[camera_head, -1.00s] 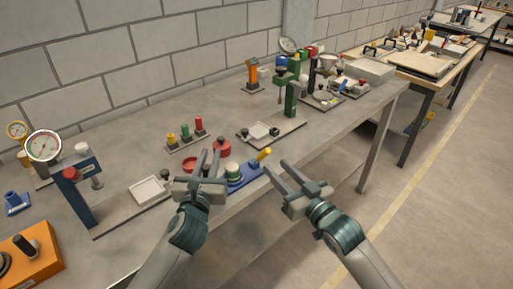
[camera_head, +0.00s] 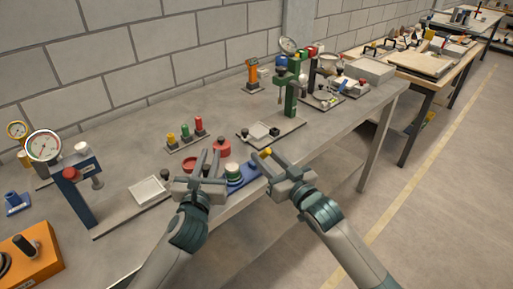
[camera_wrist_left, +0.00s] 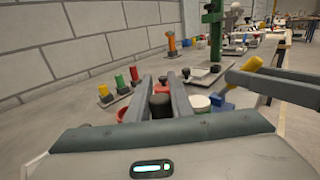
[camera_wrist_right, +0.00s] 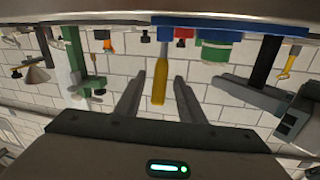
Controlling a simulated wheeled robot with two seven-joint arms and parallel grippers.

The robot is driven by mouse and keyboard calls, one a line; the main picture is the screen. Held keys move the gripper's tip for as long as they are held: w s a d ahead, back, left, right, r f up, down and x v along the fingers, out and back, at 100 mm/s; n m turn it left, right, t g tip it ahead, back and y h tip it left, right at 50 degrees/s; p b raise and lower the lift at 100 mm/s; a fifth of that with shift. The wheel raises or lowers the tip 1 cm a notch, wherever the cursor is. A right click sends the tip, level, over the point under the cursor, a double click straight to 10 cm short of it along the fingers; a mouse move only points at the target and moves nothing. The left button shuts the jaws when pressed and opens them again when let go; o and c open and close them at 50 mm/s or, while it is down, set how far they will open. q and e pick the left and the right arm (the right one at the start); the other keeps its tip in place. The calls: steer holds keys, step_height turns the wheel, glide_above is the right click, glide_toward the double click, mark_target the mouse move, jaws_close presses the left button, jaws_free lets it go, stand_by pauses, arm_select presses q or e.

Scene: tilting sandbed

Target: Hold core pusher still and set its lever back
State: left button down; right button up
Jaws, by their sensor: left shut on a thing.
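The core pusher is a blue base (camera_head: 245,176) with a green and white cylinder (camera_head: 232,169) and a yellow lever (camera_head: 266,153), near the table's front edge. My left gripper (camera_head: 207,156) is at its left end. In the left wrist view its fingers close around a dark upright post (camera_wrist_left: 161,106), which I take to be part of the core pusher; its foot is hidden. My right gripper (camera_head: 267,155) is open, with fingers on both sides of the lever. In the right wrist view the yellow lever (camera_wrist_right: 160,80) stands between the fingers, with gaps beside it.
A red dish (camera_head: 190,163) and a red pot with a black knob (camera_head: 222,148) sit close to my left gripper. A rack of coloured plugs (camera_head: 186,136) and a green-post stand (camera_head: 291,95) are behind. The floor at right is clear.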

steer(key=x, duration=0.5)
steer(key=shift+w+a, duration=0.2)
steer(key=shift+w, duration=0.05)
jaws_close()
